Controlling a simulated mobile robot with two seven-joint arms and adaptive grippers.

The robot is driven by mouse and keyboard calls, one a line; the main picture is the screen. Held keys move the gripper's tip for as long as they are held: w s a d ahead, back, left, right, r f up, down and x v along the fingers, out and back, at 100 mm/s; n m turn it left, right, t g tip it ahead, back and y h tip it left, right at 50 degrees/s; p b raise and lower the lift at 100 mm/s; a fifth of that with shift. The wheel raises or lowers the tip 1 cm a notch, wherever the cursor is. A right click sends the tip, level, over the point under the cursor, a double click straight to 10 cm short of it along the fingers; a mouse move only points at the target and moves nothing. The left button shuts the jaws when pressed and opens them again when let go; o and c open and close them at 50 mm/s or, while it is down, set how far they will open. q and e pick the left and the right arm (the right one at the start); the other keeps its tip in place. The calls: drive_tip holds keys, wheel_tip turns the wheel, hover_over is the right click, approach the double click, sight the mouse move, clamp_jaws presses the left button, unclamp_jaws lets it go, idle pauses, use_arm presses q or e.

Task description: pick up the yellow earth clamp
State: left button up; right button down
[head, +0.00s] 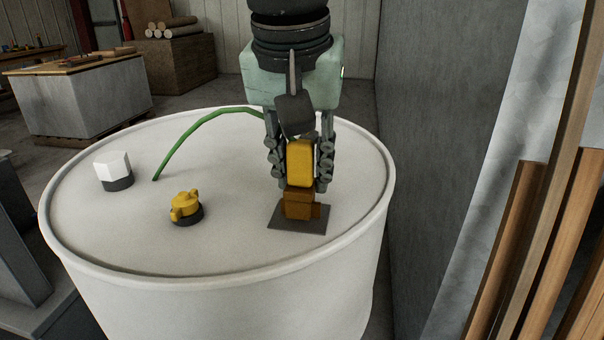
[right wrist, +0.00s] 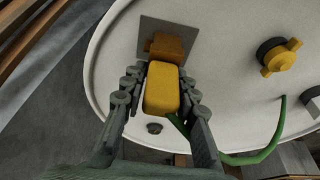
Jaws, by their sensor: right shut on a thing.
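The yellow earth clamp (head: 300,164) is an upright rounded yellow block, seen between the fingers of my right gripper (head: 300,172). In the right wrist view the fingers (right wrist: 160,100) close on both sides of the clamp (right wrist: 161,88). Just below the clamp is an orange-brown block (head: 298,204) on a dark square plate (head: 288,224). I cannot tell whether clamp and block touch. My left gripper is not in view.
The white drum (head: 130,235) has a raised rim. On its top stand a yellow winged cap (head: 185,205) on a black base and a white cap (head: 113,168). A grey wall (head: 440,130) and wooden planks (head: 520,245) stand close on the right. The drum top's front left is clear.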

drive_tip(key=r, duration=0.1)
drive_tip(key=a+r, duration=0.1)
drive_tip(key=r, duration=0.2)
drive_tip(key=shift+w+a, duration=0.15)
drive_tip(key=shift+w, duration=0.15)
use_arm(q)
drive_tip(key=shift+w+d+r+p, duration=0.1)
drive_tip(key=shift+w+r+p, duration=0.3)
drive_tip(key=shift+p, duration=2.65)
use_arm(e)
drive_tip(key=w+a+r, duration=0.4)
drive_tip(key=a+r, duration=0.5)
drive_tip(key=r, duration=0.1)
drive_tip(key=shift+w, duration=0.25)
drive_tip(key=shift+a, duration=0.1)
